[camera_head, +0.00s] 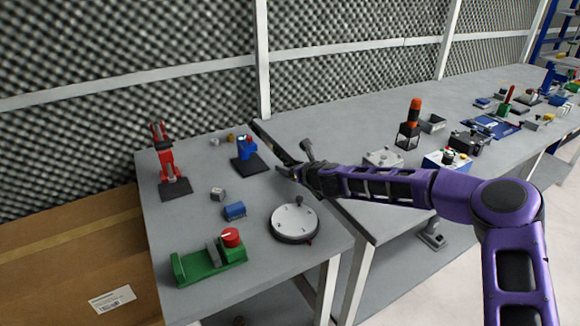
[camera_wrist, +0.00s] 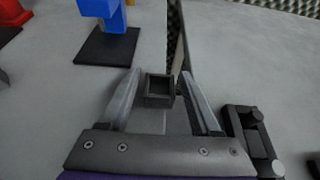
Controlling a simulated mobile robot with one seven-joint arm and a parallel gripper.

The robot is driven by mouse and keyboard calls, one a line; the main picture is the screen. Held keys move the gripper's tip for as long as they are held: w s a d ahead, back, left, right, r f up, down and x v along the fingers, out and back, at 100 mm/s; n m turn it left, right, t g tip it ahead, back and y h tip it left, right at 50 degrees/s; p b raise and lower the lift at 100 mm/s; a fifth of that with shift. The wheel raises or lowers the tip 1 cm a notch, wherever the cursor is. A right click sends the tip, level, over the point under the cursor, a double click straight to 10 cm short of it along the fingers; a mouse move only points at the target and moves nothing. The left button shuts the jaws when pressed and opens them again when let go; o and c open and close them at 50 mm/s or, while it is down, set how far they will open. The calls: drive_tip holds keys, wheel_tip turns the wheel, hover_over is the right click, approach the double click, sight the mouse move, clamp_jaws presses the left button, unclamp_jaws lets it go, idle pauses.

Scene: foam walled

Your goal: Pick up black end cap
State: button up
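A small dark, square, hollow-topped piece, which looks like the black end cap (camera_wrist: 159,97), sits between the fingers of my gripper (camera_wrist: 161,73) in the wrist view. The two fingers are spread on either side of it, with a narrow gap seeming to show at each side. I cannot tell its height relative to the tabletop. In the head view my gripper (camera_head: 284,171) is over the joint between the two grey tables, and I cannot make out the cap there.
A blue device on a black base (camera_head: 248,158) stands left of my gripper. A red device (camera_head: 167,165), a round white dial (camera_head: 295,222) and a green fixture (camera_head: 208,262) are on the near table (camera_head: 200,205). A dark knobbed object (camera_wrist: 249,140) lies right of the fingers.

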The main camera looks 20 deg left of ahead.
drive_tip(key=shift+o, duration=0.8)
drive_tip(key=shift+d, duration=0.1)
drive_tip(key=p+v, duration=0.1)
drive_tip(key=v, duration=1.6)
drive_tip(key=shift+d+r, duration=0.1)
drive_tip(key=shift+r, duration=0.05)
